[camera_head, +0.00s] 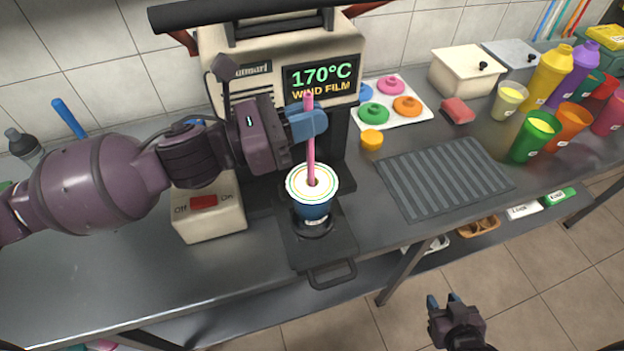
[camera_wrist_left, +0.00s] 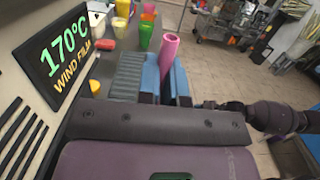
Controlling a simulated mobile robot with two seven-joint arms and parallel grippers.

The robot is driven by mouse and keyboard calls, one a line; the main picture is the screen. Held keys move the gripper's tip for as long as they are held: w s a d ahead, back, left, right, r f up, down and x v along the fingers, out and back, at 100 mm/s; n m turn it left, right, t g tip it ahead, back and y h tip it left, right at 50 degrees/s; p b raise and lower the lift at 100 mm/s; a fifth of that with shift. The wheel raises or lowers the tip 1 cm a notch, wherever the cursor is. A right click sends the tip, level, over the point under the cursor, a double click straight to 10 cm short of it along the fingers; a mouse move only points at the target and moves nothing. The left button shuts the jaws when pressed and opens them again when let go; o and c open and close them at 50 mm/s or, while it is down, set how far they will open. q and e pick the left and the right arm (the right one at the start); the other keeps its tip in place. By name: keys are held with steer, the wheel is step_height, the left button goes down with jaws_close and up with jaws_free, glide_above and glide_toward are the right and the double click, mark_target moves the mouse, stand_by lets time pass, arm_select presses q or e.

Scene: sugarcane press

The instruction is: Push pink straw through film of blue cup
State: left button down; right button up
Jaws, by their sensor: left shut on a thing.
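The blue cup (camera_head: 314,211) stands in the holder of the sealing machine's pulled-out tray, with a white ringed film (camera_head: 299,184) over its top. The pink straw (camera_head: 310,152) stands nearly upright, its lower end at a dark spot in the film's middle. How deep it reaches inside is hidden. My left gripper (camera_head: 308,123) is shut on the straw's upper part, above the cup.
The sealing machine (camera_head: 230,50) with its lit display stands right behind the cup. An off/on switch box (camera_head: 209,215) is to the left. A ribbed grey mat (camera_head: 445,180) lies clear to the right, with several coloured cups and bottles beyond it.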

mark_target(309, 152)
arm_select(q)
steer(key=shift+f+b, duration=1)
steer(key=shift+f, duration=1.6)
steer(key=shift+f+b, duration=0.35)
steer(key=shift+f, duration=0.3)
arm_select(e)
steer(key=f, duration=0.3)
steer(key=shift+s+f, duration=0.25)
steer(key=shift+f, duration=0.1)
steer(key=shift+w+a+r, duration=0.1)
